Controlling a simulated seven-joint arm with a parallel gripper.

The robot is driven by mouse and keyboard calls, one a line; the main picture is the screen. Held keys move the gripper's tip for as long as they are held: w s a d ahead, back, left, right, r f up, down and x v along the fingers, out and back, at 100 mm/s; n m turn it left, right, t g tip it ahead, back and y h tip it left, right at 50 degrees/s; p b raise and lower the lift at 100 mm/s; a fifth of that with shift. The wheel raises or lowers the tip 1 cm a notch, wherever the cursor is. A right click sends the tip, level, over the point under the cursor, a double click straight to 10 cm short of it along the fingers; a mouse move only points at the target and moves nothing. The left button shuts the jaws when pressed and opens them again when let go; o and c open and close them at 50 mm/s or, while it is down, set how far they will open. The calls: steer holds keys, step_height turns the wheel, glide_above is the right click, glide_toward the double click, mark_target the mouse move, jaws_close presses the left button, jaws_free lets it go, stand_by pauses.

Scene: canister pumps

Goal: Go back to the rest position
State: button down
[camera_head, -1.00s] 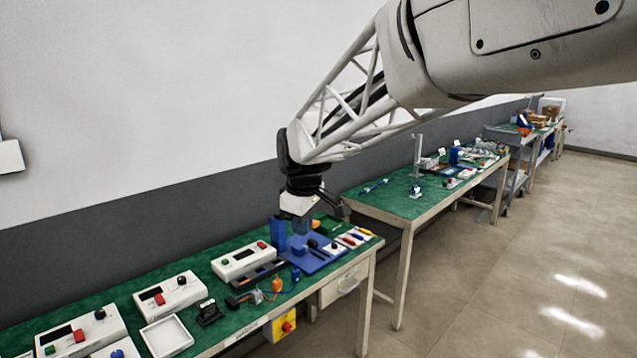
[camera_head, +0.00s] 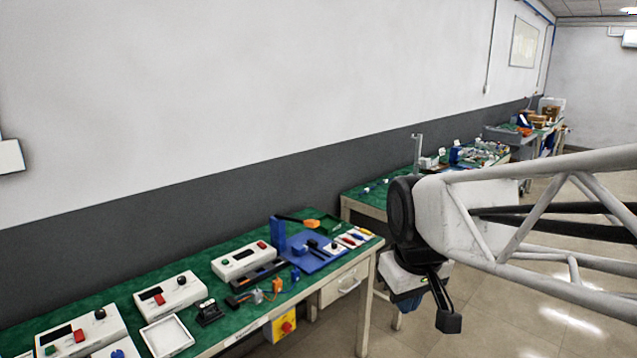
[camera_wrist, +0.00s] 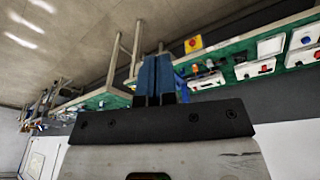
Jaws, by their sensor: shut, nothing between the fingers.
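My gripper (camera_head: 408,301) hangs in front of the workbenches at the right of the head view, clear of the bench tops. In the wrist view its two blue fingers (camera_wrist: 157,78) are together, with nothing between them. The near bench (camera_head: 215,262) has a green top and stands along the wall, to the left of my gripper. A blue fixture (camera_head: 313,264) with an upright blue block (camera_head: 278,234) sits at its right end. An orange-tipped black piece (camera_head: 297,221) lies across the upper part of that block.
White control boxes (camera_head: 170,296) and a white tray (camera_head: 167,336) stand on the near bench. A second green bench (camera_head: 366,201) stands behind my gripper, partly hidden by my arm. The tiled floor (camera_head: 487,318) is open at the lower right.

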steer(key=s+d+f+m, duration=0.2)
steer(key=s, duration=0.3)
steer(key=s+d+f+m, duration=0.2)
steer(key=s, duration=0.4)
steer(key=shift+d+f, duration=0.25)
steer(key=shift+f, duration=0.05)
steer(key=shift+w, duration=0.1)
